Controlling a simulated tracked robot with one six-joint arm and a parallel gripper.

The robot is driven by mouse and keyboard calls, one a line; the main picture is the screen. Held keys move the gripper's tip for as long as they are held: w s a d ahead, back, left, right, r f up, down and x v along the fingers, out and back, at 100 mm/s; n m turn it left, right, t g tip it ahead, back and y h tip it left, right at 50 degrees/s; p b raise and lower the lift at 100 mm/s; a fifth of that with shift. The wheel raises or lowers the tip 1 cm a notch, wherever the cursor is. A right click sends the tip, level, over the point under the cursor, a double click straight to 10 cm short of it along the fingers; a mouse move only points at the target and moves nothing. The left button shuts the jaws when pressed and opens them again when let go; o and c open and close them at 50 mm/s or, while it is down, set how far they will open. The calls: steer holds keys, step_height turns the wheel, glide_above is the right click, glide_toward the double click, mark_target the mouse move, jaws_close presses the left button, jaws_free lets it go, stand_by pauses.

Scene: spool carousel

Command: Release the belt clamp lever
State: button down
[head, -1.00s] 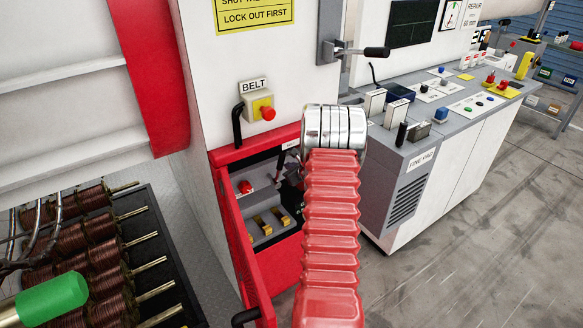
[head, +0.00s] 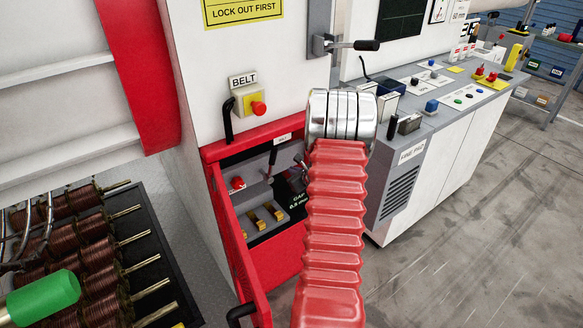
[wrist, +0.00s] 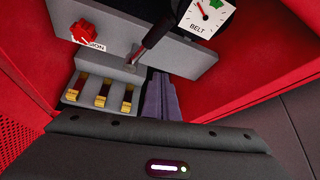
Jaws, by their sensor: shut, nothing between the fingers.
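A lever with a dark grip (wrist: 158,34) stands tilted on the grey panel inside the open red compartment in the wrist view. It also shows in the head view as a dark upright lever (head: 272,160). My gripper (wrist: 160,92) is shut and empty, its grey-purple fingers pointing into the compartment just below and right of the lever's base. I see no clear contact with the lever. A BELT dial (wrist: 210,14) with a green sector sits right of the grip. In the head view my red-sleeved arm hides most of the gripper.
A red knob (wrist: 86,31) is left of the lever, with several brass-coloured pieces (wrist: 101,95) below. The red compartment door (head: 240,250) hangs open at left. A yellow box with a red button (head: 258,107) is above. Copper coils (head: 75,235) stand at lower left.

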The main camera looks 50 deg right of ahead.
steer(key=shift+s+a+r, duration=0.2)
steer(key=shift+s+a, duration=0.75)
steer(key=shift+s, duration=0.05)
